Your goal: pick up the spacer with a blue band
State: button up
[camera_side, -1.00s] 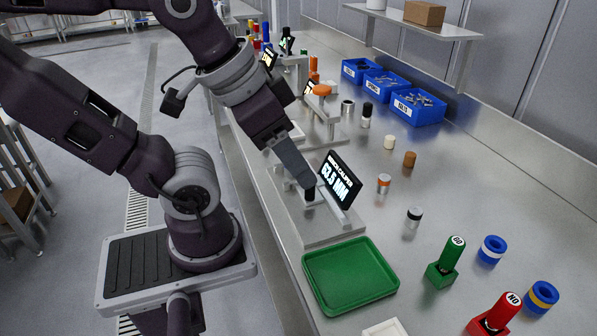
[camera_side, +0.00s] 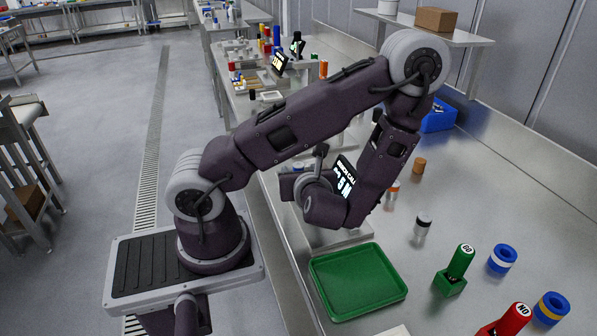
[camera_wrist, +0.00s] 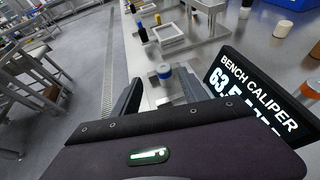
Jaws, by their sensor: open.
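A short grey spacer with a blue band (camera_wrist: 165,73) stands upright in the wrist view, just left of the bench caliper's display (camera_wrist: 245,100). My gripper (camera_wrist: 162,90) is open, with one dark finger to the left of the spacer and one to the right. The spacer shows in the gap between the fingers; I see no contact, and how far it lies from the fingertips is unclear. In the side view my arm reaches over the bench, and its wrist covers most of the caliper and the fingers.
A green tray (camera_side: 315,275) lies in front of the caliper. An orange-banded spacer (camera_side: 393,188), a black-topped spacer (camera_side: 422,226) and a brown cylinder (camera_side: 419,166) stand to the right. Green (camera_side: 459,262) and red (camera_side: 514,318) gauges and blue rings (camera_side: 502,259) are at the lower right.

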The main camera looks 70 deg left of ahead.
aim_at(299, 164)
jog(key=x, duration=0.5)
jog(key=shift+w, duration=0.35)
grip_shut()
